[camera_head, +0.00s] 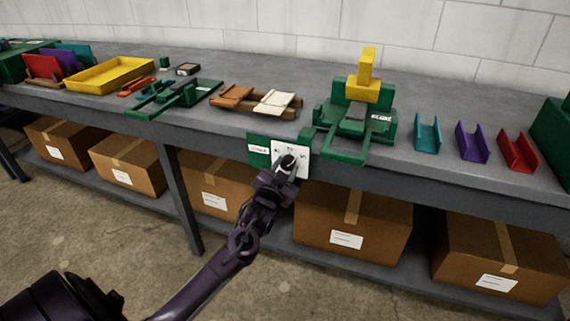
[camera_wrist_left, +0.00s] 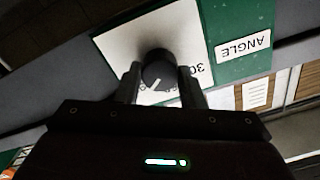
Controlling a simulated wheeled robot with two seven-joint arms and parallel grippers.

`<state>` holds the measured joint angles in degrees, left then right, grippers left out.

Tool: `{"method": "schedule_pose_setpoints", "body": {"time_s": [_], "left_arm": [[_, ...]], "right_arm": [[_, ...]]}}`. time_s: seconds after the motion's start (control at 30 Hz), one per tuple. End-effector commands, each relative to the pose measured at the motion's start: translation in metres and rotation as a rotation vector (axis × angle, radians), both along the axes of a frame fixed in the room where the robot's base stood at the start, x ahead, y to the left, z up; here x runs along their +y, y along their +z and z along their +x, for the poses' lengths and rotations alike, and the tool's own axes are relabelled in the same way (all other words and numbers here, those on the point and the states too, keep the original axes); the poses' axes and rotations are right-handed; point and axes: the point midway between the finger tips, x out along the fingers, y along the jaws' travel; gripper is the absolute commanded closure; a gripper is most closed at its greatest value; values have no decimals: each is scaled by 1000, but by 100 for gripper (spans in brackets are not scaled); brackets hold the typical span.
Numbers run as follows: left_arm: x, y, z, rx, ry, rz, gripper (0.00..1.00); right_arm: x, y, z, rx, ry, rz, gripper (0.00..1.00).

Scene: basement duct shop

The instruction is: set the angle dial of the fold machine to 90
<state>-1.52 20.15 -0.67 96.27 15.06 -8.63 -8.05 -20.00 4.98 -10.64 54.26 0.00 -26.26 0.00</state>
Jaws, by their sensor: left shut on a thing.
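The angle dial is a round black knob (camera_wrist_left: 158,68) with a white pointer line, on a white plate (camera_wrist_left: 125,42) in the left wrist view. Beside it on green is a label reading ANGLE (camera_wrist_left: 243,47), upside down in this view. The figure 30 shows right of the knob; the pointer slants down-left, and the figures near it are partly hidden. My left gripper (camera_wrist_left: 158,80) is shut on the knob, one finger on each side. In the head view my left gripper (camera_head: 288,163) covers the knob on the white plate (camera_head: 303,148). My right gripper is not in view.
The dial panel is on the front edge of a grey bench (camera_head: 205,113). The green fold machine (camera_head: 345,128) with a yellow block (camera_head: 366,88) stands above it. Teal (camera_head: 428,133), purple (camera_head: 471,143) and red (camera_head: 517,152) channels stand right. Cardboard boxes (camera_head: 375,220) sit below.

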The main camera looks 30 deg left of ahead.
Motion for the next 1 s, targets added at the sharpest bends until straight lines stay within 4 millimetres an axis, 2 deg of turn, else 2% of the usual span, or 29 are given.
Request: {"method": "schedule_pose_setpoints", "body": {"time_s": [0.3,0.83,0.87,1.0], "left_arm": [[0,0,0,26,0,110,87],[0,0,0,31,0,130,87],[0,0,0,31,0,130,61],[0,0,0,31,0,129,43]], "right_arm": [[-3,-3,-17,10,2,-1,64],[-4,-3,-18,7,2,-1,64],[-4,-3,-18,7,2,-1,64],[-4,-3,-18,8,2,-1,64]]}}
